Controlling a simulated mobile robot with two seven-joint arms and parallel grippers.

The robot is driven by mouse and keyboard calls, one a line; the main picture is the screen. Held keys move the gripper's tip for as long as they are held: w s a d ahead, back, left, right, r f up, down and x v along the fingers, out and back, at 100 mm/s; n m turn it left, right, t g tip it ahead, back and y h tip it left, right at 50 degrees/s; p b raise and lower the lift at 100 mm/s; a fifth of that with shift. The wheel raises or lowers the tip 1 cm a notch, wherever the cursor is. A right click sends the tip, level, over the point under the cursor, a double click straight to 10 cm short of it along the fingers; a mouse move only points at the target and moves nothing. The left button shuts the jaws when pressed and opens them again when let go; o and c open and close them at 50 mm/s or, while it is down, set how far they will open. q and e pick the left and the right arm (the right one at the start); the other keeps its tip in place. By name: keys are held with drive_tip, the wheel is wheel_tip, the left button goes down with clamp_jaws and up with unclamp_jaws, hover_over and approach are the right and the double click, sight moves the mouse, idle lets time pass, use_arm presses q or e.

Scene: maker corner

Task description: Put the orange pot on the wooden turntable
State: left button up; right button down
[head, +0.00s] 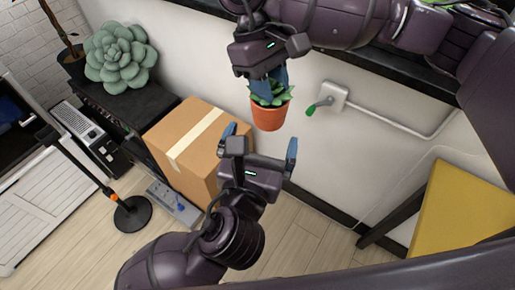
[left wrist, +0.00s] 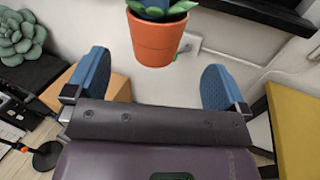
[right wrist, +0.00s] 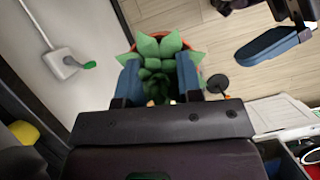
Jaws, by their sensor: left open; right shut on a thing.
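The orange pot (head: 269,114) with a green succulent hangs in the air in the head view, in front of the white wall. My right gripper (head: 264,82) is above it, shut on the plant and pot from the top. In the right wrist view the succulent (right wrist: 160,50) sits between the blue fingers. My left gripper (head: 262,148) is open and empty below the pot, its fingers pointing up and apart from it. The left wrist view shows the pot (left wrist: 155,42) beyond the open fingers. I see no wooden turntable in any view.
A cardboard box (head: 190,140) stands on the left below the pot. A large succulent (head: 120,58) sits on a dark cabinet behind it. A yellow-topped table (head: 458,212) is at the right.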

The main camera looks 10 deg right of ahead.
use_arm(q)
drive_tip(key=x, duration=0.9)
drive_tip(key=shift+w+d, duration=0.1)
drive_tip(key=shift+w, duration=0.1)
drive_tip(key=c, duration=1)
use_arm(e)
drive_tip(key=shift+a, duration=0.1)
use_arm(q)
drive_tip(key=shift+s+d, duration=0.1)
drive_tip(key=shift+d, duration=0.05)
drive_tip(key=shift+c, duration=0.3)
use_arm(e)
drive_tip(key=c, duration=0.7)
unclamp_jaws()
drive_tip(key=shift+c, duration=0.2)
drive_tip(key=shift+a, duration=0.1)
